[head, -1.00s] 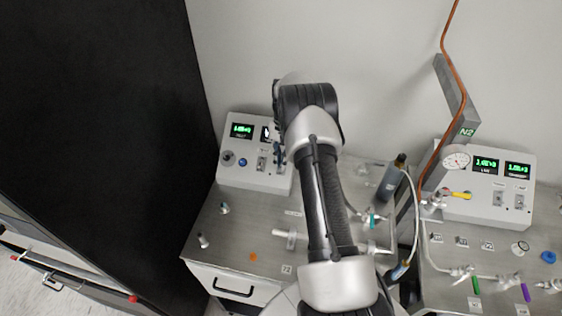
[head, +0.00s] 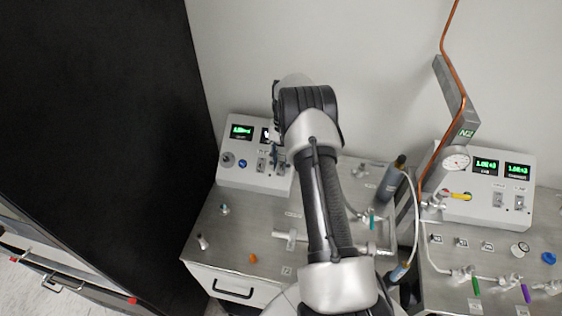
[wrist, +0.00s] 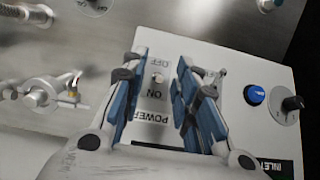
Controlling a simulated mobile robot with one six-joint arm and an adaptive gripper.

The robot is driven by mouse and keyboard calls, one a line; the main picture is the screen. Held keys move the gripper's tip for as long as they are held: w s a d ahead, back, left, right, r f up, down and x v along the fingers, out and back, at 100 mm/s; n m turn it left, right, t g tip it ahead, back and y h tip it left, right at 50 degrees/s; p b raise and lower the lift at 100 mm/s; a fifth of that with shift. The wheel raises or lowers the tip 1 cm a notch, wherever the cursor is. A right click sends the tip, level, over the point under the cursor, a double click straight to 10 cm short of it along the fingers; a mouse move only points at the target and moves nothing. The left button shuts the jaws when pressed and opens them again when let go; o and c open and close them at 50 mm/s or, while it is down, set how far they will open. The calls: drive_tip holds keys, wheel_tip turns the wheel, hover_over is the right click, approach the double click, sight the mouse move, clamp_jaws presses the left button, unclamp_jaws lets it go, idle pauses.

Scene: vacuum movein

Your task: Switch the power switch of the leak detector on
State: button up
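The leak detector (head: 228,172) is a light grey box with green displays at the back of the left bench. Its power switch (wrist: 158,77) is a small toggle between the OFF and ON labels in the wrist view. My gripper (wrist: 160,58) is open, with one blue-padded finger on each side of the switch. I see a gap between the fingers and the switch, but cannot tell their height above the panel. I cannot tell surely which way the toggle leans. In the head view my gripper (head: 278,156) is in front of the panel's right part and hides the power switch.
A grey cylinder (head: 391,182) and pipe fittings stand to the right. A tall black panel (head: 100,110) borders the left.

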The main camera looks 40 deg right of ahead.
drive_tip(key=v, duration=1.2)
